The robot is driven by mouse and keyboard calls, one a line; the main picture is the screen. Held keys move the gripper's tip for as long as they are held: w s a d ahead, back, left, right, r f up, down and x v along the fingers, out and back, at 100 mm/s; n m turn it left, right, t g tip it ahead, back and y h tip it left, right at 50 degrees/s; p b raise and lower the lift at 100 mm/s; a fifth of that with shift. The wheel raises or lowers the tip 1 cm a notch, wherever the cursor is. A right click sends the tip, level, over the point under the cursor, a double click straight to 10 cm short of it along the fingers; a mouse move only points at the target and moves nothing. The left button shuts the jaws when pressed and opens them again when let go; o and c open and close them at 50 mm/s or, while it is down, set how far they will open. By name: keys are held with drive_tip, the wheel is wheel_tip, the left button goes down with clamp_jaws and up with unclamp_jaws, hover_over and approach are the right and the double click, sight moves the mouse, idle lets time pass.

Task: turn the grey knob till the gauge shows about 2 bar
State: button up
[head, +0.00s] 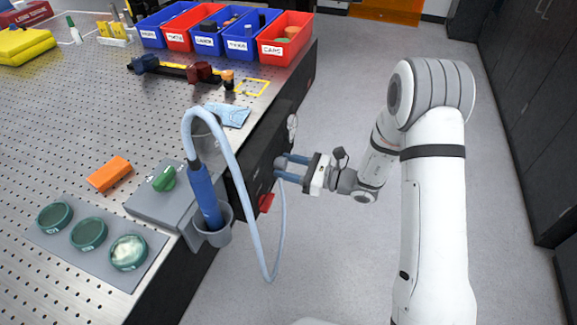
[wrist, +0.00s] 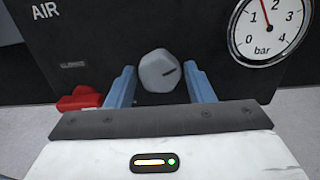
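My gripper (wrist: 159,78) is open, one blue finger to each side of the knob. A narrow gap seems to show at each side; I cannot tell how far the tips reach over it. The round white gauge (wrist: 268,26) is at the upper right, cut by the frame top; its red needle points up and slightly left, between 1 and where 2 would be. In the head view my gripper (head: 279,167) is at the bench's side panel.
A red part (wrist: 80,98) sits left of the knob, low on the panel. In the head view a pale blue hose (head: 240,190) hangs in a loop near my gripper, from a blue handle in a grey holder (head: 217,232). The floor at right is clear.

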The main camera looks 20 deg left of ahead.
drive_tip(key=c, duration=0.7)
drive_tip(key=shift+f+n+b, duration=0.15)
drive_tip(key=shift+n+b, duration=0.15)
drive_tip(key=shift+b, duration=0.2)
drive_tip(key=shift+n+b, duration=0.3)
drive_tip(key=o, duration=1)
drive_tip(key=shift+d, duration=0.15)
